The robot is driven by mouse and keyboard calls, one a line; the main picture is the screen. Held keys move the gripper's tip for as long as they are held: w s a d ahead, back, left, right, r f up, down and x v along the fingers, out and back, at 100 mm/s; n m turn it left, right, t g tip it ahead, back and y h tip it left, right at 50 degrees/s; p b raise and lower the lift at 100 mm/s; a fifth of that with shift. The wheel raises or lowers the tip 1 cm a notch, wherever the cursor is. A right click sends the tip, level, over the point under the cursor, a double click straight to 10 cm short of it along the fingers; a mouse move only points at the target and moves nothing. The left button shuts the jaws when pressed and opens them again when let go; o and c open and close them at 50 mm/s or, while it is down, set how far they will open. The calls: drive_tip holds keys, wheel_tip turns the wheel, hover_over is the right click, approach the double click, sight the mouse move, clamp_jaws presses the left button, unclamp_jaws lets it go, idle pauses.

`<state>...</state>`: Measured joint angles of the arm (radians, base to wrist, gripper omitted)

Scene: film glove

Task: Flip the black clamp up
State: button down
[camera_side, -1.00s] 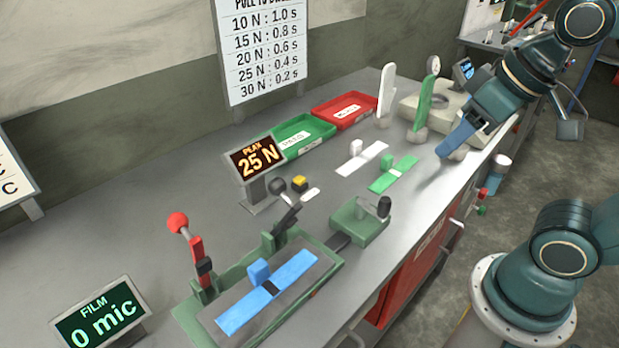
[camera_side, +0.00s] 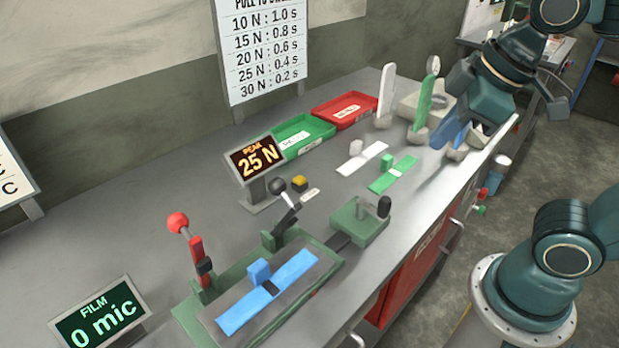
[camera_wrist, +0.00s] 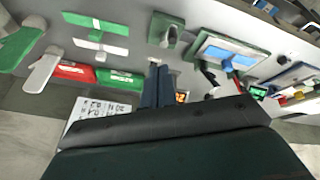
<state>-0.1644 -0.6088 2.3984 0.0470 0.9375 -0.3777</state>
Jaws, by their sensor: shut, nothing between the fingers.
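The black clamp (camera_side: 290,214) is a lever with a dark ball knob (camera_side: 277,186). It stands tilted up at the back right of the green fixture (camera_side: 333,262), its knob above the fixture. A blue strip with an upright tab (camera_side: 259,272) lies on the fixture. In the wrist view the fixture (camera_wrist: 198,41) lies to the right of the fingers. My gripper (camera_wrist: 157,72) is shut and empty.
A red-handled lever (camera_side: 196,250) stands at the fixture's left. A small green block with a black knob (camera_side: 358,226) is to the right. White (camera_side: 385,95) and green (camera_side: 422,105) forms stand near the gripper. The "25 N" display (camera_side: 257,160) and trays (camera_side: 302,133) are behind.

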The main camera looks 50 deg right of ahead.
drive_tip(key=w+a+n+g, duration=0.1)
drive_tip(key=w+a+n, duration=0.1)
drive_tip(key=a+n, duration=0.7)
drive_tip(key=w+a+f+n+g, duration=0.1)
drive_tip(key=a+n, duration=0.8)
drive_tip(key=n, duration=1.2)
drive_tip(key=shift+w+g, duration=0.3)
drive_tip(key=shift+w, duration=0.45)
drive_tip(key=shift+f, duration=0.15)
drive_tip(key=w+f, duration=0.5)
drive_tip(key=f, duration=0.2)
drive_tip(key=shift+w+f, duration=0.2)
drive_tip(key=shift+f, duration=0.1)
